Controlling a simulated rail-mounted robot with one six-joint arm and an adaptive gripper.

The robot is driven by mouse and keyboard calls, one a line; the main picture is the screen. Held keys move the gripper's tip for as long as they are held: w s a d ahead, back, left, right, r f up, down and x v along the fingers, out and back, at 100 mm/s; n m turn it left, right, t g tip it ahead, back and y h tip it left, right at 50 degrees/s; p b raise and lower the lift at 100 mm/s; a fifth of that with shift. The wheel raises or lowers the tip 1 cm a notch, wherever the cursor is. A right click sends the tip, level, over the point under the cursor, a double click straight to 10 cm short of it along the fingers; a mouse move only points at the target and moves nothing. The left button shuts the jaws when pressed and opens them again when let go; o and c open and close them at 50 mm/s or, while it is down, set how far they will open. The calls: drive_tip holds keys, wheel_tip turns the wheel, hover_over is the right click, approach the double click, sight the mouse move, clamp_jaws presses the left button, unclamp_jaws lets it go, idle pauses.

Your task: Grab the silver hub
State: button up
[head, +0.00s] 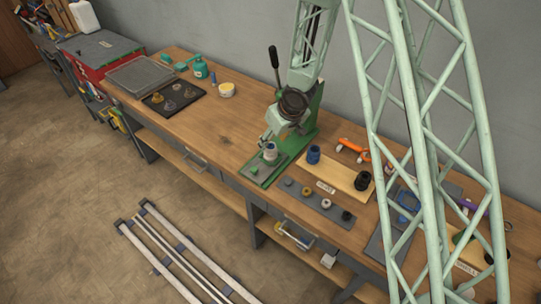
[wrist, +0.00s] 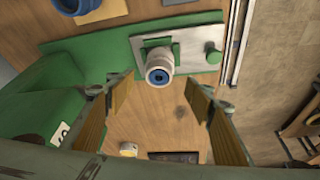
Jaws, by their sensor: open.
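A pale silver-white hub (head: 270,152) with a blue centre stands on the grey plate of the green press (head: 316,126) on the workbench. In the wrist view the hub (wrist: 160,66) shows at the upper middle, its blue-ringed bore facing the camera. My gripper (head: 271,137) is above the press plate, close to the hub. In the wrist view my gripper (wrist: 158,88) is open, with one finger on each side and the hub lined up beyond the gap between them. Nothing is held. Whether the fingertips reach down beside the hub is hard to tell.
A green knob (wrist: 213,56) is on the press plate beside the hub. A wooden board (head: 335,173) with a blue hub (head: 313,154) and a black hub (head: 362,181) lies to the right. A grey mat (head: 317,208) holds several small rings. The bench's left middle (head: 215,130) is clear.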

sight(271, 146)
drive_tip(key=shift+w+a+f, duration=0.1)
drive_tip(key=shift+f, duration=0.15)
drive_tip(key=shift+f, duration=0.1)
drive_tip(key=shift+b+x, duration=0.55)
drive_tip(key=shift+x, duration=2)
drive_tip(key=shift+c, duration=0.9)
drive_tip(key=c, duration=0.9)
drive_tip(key=shift+w, duration=0.1)
drive_tip(key=shift+r+p, duration=0.75)
drive_tip(key=shift+r, duration=1.1)
drive_tip(key=shift+s+f+b, duration=0.1)
drive_tip(key=shift+s+b, duration=0.4)
drive_tip(key=shift+s, duration=0.2)
drive_tip(key=s+d+b, duration=0.1)
drive_tip(key=s+b, duration=0.1)
drive_tip(key=s, duration=0.2)
drive_tip(key=s+d+r+b, duration=0.1)
drive_tip(key=s+b, duration=0.1)
drive_tip(key=s, duration=0.3)
drive_tip(key=s+b, duration=0.1)
drive_tip(key=s, duration=0.4)
drive_tip(key=shift+s+d+r+b, duration=0.25)
drive_tip(key=shift+d+r+b, duration=0.05)
drive_tip(key=shift+d+b, duration=0.1)
